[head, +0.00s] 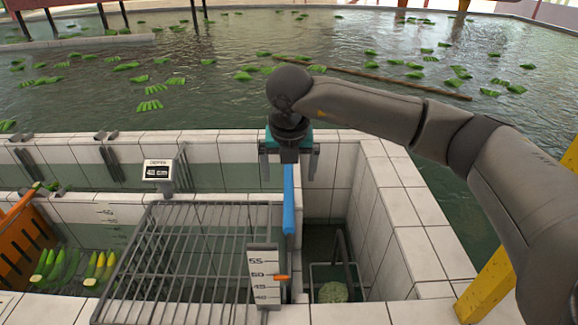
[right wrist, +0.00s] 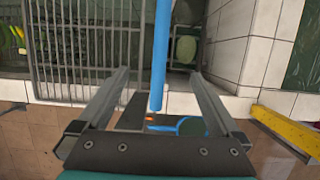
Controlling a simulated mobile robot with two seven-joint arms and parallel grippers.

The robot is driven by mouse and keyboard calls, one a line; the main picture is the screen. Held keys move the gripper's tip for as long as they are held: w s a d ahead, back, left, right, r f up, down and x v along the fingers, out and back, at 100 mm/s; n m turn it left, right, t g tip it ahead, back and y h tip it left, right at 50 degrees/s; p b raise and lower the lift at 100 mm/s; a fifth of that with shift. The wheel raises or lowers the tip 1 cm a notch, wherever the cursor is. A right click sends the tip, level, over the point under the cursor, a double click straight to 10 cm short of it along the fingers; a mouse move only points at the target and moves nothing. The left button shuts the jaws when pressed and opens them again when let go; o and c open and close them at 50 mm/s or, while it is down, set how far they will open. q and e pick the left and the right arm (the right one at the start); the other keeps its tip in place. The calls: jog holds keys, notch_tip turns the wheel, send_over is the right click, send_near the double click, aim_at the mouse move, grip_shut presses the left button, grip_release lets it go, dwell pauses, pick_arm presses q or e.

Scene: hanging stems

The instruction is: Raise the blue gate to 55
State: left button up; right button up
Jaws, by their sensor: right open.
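The blue gate (head: 289,205) shows as a long blue bar along its top, seen nearly end-on beside a grate. A white scale plate (head: 264,288) at its near end is marked 40 to 55, and an orange pointer (head: 282,278) stands close to the 50 mark. My right gripper (head: 289,170) points down over the far part of the bar, open and empty. In the right wrist view the blue gate (right wrist: 160,60) runs between the two open fingers (right wrist: 159,78); I cannot tell the height gap. My left gripper is not in view.
A metal grate (head: 190,255) lies left of the gate. A small display (head: 158,172) shows a number in cm, hard to read. An orange crate (head: 20,245) and green and yellow bananas (head: 65,265) are at left. Tiled walls (head: 410,225) and a yellow post (head: 488,285) stand at right.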

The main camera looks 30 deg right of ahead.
aim_at(289, 194)
jog(key=b+x, duration=0.5)
jog(key=x, duration=0.4)
jog(key=shift+b, duration=0.4)
jog(key=shift+b+x, duration=0.7)
jog(key=shift+x, duration=0.15)
jog(key=shift+r, duration=0.1)
grip_shut()
